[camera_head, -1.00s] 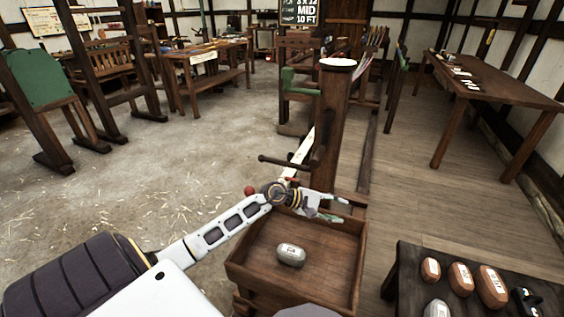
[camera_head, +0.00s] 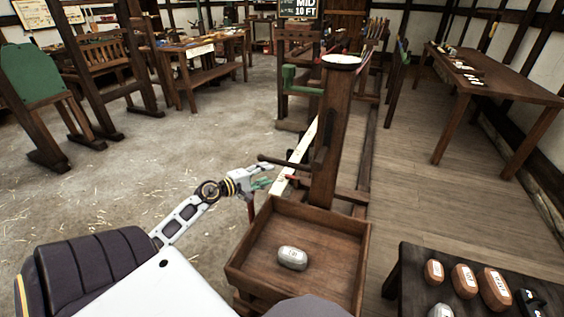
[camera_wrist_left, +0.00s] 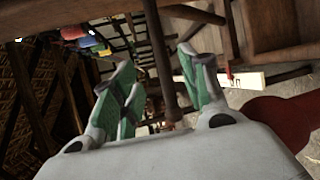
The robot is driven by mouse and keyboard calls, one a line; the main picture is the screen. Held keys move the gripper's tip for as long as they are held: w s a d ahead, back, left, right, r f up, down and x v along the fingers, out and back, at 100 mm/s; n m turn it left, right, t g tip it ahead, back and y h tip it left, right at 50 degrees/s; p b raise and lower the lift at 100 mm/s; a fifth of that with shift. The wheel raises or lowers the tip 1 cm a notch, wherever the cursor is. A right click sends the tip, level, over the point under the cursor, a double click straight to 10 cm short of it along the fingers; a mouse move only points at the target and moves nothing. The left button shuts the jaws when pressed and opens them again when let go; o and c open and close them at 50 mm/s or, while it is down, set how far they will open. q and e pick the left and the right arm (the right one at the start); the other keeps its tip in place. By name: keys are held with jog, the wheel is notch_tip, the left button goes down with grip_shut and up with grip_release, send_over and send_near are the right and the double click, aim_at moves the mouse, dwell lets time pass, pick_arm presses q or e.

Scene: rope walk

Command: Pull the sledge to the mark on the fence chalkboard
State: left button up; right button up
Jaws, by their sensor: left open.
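The sledge is a wooden tray (camera_head: 240,262) with a tall dark post (camera_head: 335,130) at its far end, topped by a white disc. A dark bar handle (camera_head: 285,163) sticks out left from the post. My left gripper (camera_head: 268,178) is open and empty, just left of the post and near the handle. In the left wrist view its green-padded fingers (camera_wrist_left: 160,95) stand apart, with a dark bar showing between them; contact cannot be told. The chalkboard (camera_head: 305,8) at the back reads "MID 10 FT", its top cut off. My right gripper is out of view.
A grey labelled weight (camera_head: 292,258) lies in the tray. A pale marked strip (camera_head: 297,160) runs along the floor beside the post. A dark bench (camera_head: 415,265) with brown weights stands at the lower right. The floor (camera_head: 150,170) on the left is open.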

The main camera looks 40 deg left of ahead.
pick_arm(q)
jog(key=a, duration=0.1)
jog(key=s+a+y, duration=0.1)
jog(key=a, duration=0.1)
jog(key=shift+s+a+b, duration=0.1)
jog(key=shift+b, duration=0.25)
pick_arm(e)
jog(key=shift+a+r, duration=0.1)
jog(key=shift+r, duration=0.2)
